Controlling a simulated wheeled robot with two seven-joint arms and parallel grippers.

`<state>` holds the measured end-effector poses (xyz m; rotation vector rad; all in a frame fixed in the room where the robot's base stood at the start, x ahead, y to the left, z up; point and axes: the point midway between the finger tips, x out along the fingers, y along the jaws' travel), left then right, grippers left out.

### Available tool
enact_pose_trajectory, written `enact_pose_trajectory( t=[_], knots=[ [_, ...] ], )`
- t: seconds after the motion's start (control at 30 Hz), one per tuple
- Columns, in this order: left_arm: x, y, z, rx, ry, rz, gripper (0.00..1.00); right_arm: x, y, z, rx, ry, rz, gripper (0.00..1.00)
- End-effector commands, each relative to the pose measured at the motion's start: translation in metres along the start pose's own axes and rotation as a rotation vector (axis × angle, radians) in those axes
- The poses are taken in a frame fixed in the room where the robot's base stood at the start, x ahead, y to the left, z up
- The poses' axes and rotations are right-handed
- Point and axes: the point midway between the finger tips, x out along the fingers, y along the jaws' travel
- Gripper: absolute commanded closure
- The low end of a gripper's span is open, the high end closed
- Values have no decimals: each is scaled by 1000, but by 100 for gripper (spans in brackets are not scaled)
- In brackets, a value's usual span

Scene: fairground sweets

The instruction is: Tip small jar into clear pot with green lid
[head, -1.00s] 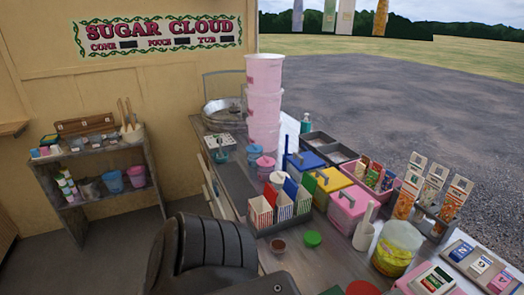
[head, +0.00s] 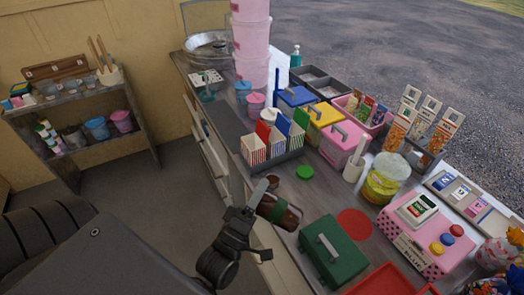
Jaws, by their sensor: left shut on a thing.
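My left gripper (head: 262,197) is shut on a small jar (head: 291,217) with brownish-red sides and a green band. The jar is tilted, above the counter's near edge. Just beyond the fingers is a small round pot (head: 272,182) with a brown top or contents, partly hidden. A flat green disc, like a lid (head: 305,172), lies on the counter to its right. I cannot tell for sure which vessel the green lid belongs to. My right gripper is not in view.
A green box with a handle (head: 333,252) stands right of the held jar, near a red disc (head: 354,224). A rack of striped cartons (head: 268,145) stands behind. A clear tub with yellow contents (head: 381,184) is further right. The counter around the green disc is fairly clear.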

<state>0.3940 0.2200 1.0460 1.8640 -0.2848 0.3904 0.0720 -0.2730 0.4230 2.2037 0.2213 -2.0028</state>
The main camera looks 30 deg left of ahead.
Motion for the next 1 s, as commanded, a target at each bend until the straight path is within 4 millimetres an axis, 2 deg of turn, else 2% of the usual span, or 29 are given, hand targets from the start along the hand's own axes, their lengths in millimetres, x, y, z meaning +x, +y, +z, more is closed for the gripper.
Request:
enact_pose_trajectory(
  t=[0.03,0.17,0.27,0.37,0.53,0.7,0.8,1.0],
  knots=[
    [0,1,0,-1,0,3,100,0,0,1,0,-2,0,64],
    [4,-1,3,1,-15,8,100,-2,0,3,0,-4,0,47],
    [15,-8,14,7,-69,24,100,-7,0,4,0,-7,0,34],
    [36,-25,30,23,-170,58,100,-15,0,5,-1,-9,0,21],
    [78,-65,46,65,-355,130,100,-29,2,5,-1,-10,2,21],
    [115,-96,36,109,-472,190,100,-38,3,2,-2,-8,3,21],
    [132,-108,26,131,-510,213,100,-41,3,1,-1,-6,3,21],
    [147,-120,12,152,-543,233,100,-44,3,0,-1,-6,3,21]
  ],
)
